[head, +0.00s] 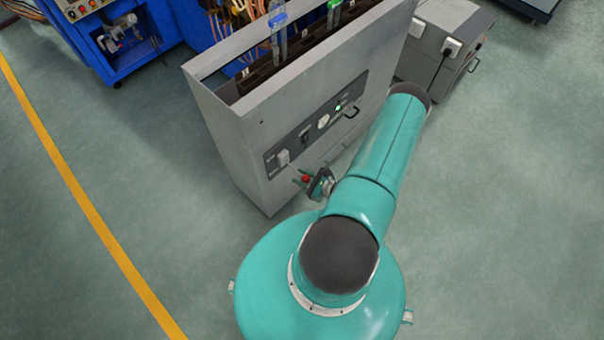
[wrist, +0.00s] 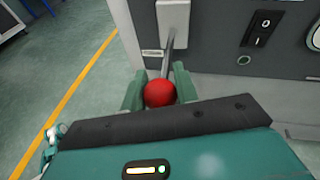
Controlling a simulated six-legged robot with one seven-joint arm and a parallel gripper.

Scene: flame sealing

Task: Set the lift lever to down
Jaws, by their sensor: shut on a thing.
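The lift lever has a red ball knob (wrist: 160,93) on a thin grey rod (wrist: 169,53). The rod comes out of a light plate (wrist: 173,22) on the dark control panel. In the wrist view the knob sits between the two green fingers of my gripper (wrist: 159,90), which is shut on it. In the head view the red knob (head: 306,179) shows at my gripper (head: 303,178), in front of the left part of the panel (head: 318,120). The rod's exact slope is hard to tell.
The grey machine cabinet (head: 238,150) stands in front of me. A black rocker switch (wrist: 262,28) is right of the lever. Bottles with blue (head: 277,20) and green caps stand in its open top. A blue cabinet (head: 130,60) is at the upper left. Floor left is free.

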